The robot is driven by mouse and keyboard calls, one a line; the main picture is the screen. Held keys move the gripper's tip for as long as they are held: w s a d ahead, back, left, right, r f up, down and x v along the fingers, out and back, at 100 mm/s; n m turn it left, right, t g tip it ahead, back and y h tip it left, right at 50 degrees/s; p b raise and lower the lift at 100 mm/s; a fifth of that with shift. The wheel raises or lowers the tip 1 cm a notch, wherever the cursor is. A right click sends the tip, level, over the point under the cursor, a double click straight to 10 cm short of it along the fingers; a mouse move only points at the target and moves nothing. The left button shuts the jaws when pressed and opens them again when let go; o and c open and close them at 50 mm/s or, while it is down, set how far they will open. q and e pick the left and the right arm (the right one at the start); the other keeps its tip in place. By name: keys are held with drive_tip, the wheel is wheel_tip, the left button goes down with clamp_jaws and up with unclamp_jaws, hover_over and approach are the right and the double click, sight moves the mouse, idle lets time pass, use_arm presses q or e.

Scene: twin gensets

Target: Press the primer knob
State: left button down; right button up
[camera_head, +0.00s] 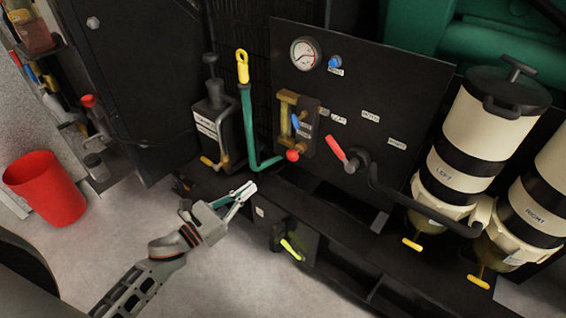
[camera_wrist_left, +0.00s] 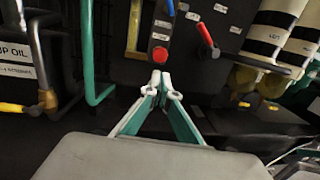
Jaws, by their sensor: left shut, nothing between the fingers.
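My left gripper (camera_head: 248,188) is shut and empty in front of the black panel (camera_head: 390,65). In the left wrist view its fingertips (camera_wrist_left: 160,82) meet just below a red round knob (camera_wrist_left: 160,54). That red knob (camera_head: 292,155) sits at the foot of a small box with a blue lever; the fingertips look apart from it. A blue knob (camera_head: 334,62) is beside the gauge, and a black T-handle (camera_head: 518,68) tops the left filter. The labels are too small to tell which is the primer knob. My right gripper is out of view.
A green pipe (camera_head: 248,125) stands left of the box. A red-handled lever (camera_head: 338,148) is to its right, with cream filter canisters (camera_head: 470,140) beyond. A red bin (camera_head: 45,188) stands on the floor at left. The floor beside my left arm is clear.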

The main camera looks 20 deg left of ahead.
sight(290, 157)
use_arm(q)
drive_tip(key=p+x, duration=0.1)
drive_tip(key=x, duration=1.3)
